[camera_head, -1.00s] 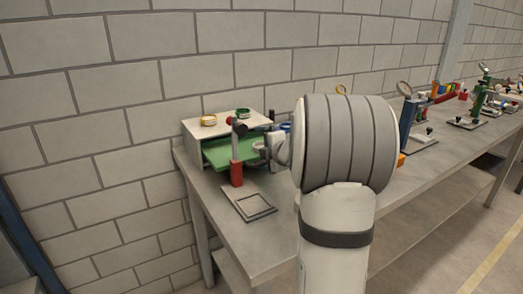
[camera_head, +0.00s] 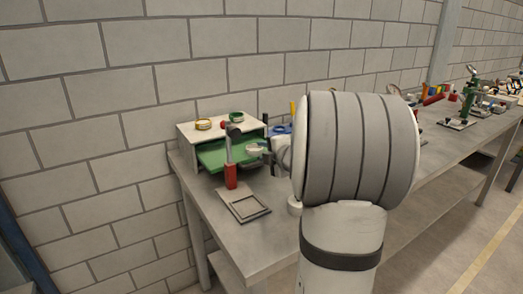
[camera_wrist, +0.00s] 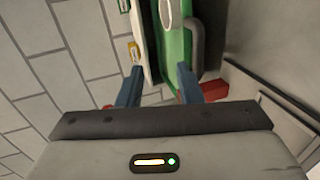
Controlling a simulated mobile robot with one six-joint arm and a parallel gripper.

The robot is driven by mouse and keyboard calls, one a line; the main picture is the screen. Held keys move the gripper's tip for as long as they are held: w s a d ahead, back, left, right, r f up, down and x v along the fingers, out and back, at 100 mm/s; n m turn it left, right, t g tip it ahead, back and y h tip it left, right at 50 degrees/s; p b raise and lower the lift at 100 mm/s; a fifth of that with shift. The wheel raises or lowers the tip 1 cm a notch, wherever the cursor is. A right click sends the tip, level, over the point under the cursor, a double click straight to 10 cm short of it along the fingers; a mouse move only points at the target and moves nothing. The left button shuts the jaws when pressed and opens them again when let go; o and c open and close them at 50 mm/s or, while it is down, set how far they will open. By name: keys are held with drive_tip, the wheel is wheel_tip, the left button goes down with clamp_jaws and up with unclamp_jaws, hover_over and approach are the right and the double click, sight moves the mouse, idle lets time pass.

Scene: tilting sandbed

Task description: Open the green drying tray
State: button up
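The green drying tray (camera_head: 215,157) sticks part-way out of a white box (camera_head: 190,147) at the bench's left end. A pale round dish (camera_head: 255,148) lies on it. In the wrist view the green tray (camera_wrist: 180,50) is at top centre, with a grey bar handle (camera_wrist: 197,42) along its right side. My gripper (camera_wrist: 160,84) is open, its two blue fingers apart. The right finger is near the handle's lower end; I cannot tell whether they touch. In the head view my arm hides most of the gripper.
A block wall is behind.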

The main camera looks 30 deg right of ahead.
drive_tip(key=v, duration=0.4)
drive_tip(key=shift+s+a+f+p, duration=0.1)
drive_tip(key=shift+f+p, duration=0.2)
drive_tip(key=shift+p, duration=0.05)
idle(0.6)
drive_tip(key=s+a+f+m+g+p, duration=0.2)
drive_tip(key=s+a+m+g+p, duration=0.4)
drive_tip(key=s+a+m+g, duration=0.6)
drive_tip(key=s+a+m, duration=0.6)
drive_tip(key=s+a, duration=0.6)
drive_tip(key=shift+f+h, duration=0.25)
drive_tip(key=shift+h, duration=0.05)
